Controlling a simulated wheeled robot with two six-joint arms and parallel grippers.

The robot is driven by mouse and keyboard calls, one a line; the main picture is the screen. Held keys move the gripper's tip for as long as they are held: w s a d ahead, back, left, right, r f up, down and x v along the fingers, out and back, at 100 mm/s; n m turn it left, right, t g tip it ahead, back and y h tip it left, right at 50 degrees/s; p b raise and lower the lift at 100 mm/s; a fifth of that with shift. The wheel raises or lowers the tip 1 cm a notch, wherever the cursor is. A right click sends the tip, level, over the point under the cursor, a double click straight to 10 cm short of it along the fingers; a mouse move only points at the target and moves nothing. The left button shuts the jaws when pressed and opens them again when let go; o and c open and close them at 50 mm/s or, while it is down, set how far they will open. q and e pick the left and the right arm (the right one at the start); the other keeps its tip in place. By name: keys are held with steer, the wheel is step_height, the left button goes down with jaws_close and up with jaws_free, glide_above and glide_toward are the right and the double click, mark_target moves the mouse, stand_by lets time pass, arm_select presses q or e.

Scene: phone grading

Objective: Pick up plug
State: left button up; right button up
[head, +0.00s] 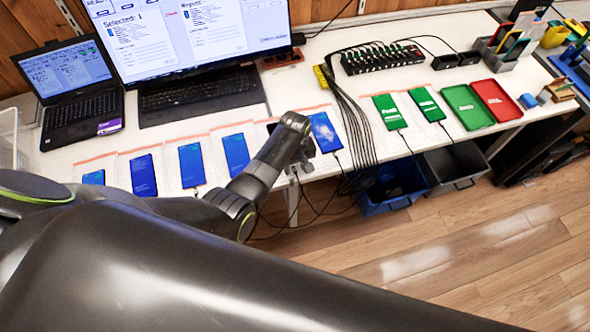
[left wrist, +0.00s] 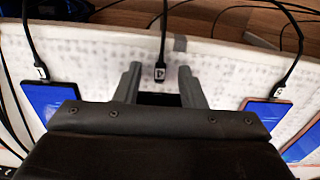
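In the left wrist view a black plug (left wrist: 160,72) with a white label reading 4 hangs at the end of a black cable. It shows between the two spread fingers of my left gripper (left wrist: 158,82), apart from both. A dark phone edge (left wrist: 158,99) shows just below the plug, with a small gap; the rest of that phone is hidden by the gripper body. In the head view my left gripper (head: 303,165) points down at the table's front edge, and the plug cannot be made out there. My right gripper is not in view.
Blue-screened phones (head: 190,165) lie in a row on the white table (head: 60,160). Neighbouring phones (left wrist: 50,105) with cables flank the gripper. A laptop (head: 75,85) and monitor stand behind. Bins (head: 455,165) sit below the front edge. Green and red trays (head: 495,100) lie right.

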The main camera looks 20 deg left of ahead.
arm_select(q)
steer(key=shift+f, duration=0.2)
stand_by(0.4)
jaws_close()
